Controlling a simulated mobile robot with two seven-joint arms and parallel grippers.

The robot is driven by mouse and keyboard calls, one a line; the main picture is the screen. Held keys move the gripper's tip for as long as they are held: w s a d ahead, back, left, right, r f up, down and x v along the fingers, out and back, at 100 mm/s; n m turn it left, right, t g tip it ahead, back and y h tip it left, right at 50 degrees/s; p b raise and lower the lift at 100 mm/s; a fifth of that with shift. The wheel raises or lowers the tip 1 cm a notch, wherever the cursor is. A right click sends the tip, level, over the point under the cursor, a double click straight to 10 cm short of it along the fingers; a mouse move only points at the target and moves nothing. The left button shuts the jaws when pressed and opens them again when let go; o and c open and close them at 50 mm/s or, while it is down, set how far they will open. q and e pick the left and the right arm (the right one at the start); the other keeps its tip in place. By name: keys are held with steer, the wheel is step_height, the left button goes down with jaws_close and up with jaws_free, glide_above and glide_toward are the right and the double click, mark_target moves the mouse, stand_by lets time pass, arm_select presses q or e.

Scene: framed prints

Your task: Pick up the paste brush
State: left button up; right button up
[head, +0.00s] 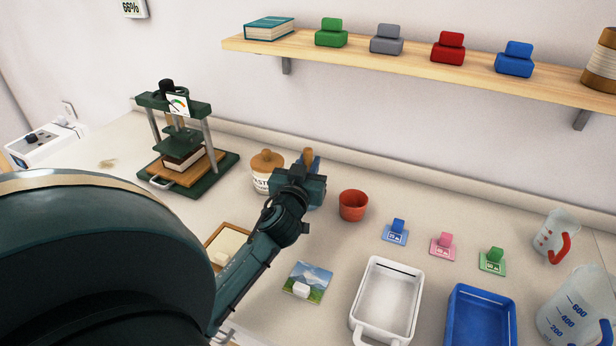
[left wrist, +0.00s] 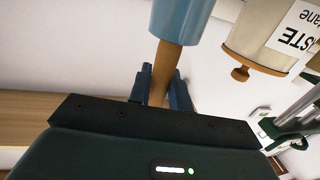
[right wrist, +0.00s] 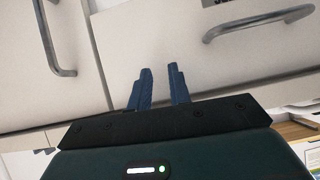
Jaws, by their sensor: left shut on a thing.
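The paste brush shows in the left wrist view as a plain wooden handle (left wrist: 164,68); its other end is hidden in a blue cup (left wrist: 183,22). In the head view the brush handle (head: 308,156) sticks up past my left gripper (head: 309,172), beside the paste jar. My left gripper's fingers (left wrist: 159,88) are shut on the handle, one on each side. I cannot tell whether the brush is clear of the cup's bottom. My right gripper (right wrist: 160,72) is empty, its fingers apart, facing light cabinet fronts with metal handles.
The paste jar (head: 266,172) stands just left of my left gripper, an orange pot (head: 353,205) to its right. A green press (head: 188,150) stands at the back left. White (head: 386,300) and blue (head: 481,318) trays are at the front. A wooden shelf (head: 400,68) hangs above.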

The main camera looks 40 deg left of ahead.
arm_select(q)
jaws_close()
